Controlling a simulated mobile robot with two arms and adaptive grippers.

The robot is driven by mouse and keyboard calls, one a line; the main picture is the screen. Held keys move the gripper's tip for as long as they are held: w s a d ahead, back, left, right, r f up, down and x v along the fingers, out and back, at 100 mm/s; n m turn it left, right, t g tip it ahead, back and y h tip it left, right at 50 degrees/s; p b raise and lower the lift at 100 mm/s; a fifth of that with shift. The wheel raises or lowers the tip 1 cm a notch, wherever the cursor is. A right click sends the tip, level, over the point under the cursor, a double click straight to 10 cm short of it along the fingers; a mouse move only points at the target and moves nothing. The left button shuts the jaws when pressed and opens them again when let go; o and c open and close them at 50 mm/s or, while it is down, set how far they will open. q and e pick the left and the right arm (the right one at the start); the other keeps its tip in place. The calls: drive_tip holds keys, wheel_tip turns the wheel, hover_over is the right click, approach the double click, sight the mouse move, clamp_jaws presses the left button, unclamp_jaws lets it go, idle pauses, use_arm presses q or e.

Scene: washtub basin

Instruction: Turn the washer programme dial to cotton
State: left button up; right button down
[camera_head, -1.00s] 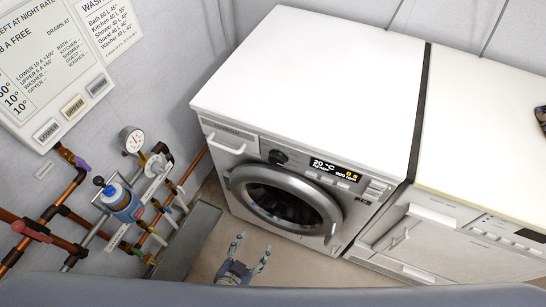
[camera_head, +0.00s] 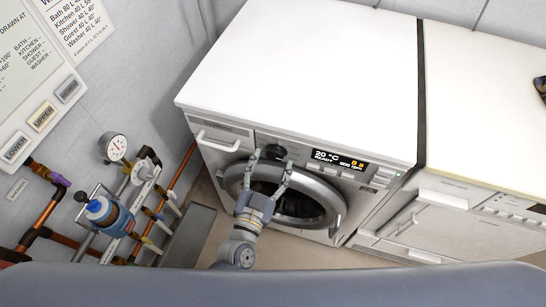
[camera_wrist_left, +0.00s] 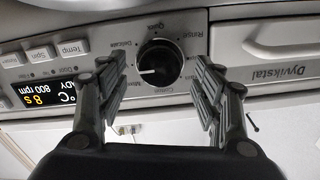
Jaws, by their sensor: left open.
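The washer (camera_head: 290,165) has a black round programme dial (camera_head: 275,151) on its front panel, left of the lit display. In the left wrist view the dial (camera_wrist_left: 160,62) is ringed by labels such as Rinse, Quick, Delicate and Cotton. Its white mark points left in that view, away from the Cotton label (camera_wrist_left: 163,90) below it. My left gripper (camera_head: 272,160) is open in front of the panel. In the wrist view its fingers lie to either side of the dial, with gaps visible; contact is not evident. My right gripper is not in view.
The washer's display (camera_head: 340,160) reads 20 °C and 800 rpm. The round door (camera_head: 233,178) is behind and below my left gripper. A second white appliance (camera_head: 450,215) stands to the right.

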use_arm(q)
drive_tip(key=shift+x, duration=1.2)
drive_tip(key=c, duration=1.1)
drive_tip(key=shift+o, duration=0.2)
drive_tip(key=shift+n, duration=0.3)
drive_tip(key=n, duration=0.3)
drive_tip(key=shift+n+p, duration=0.4)
drive_tip(key=n, duration=0.4)
drive_tip(key=shift+n, duration=0.3)
drive_tip(key=n, duration=0.4)
drive_tip(key=shift+n+b, duration=0.7)
drive_tip(key=shift+n, duration=1.7)
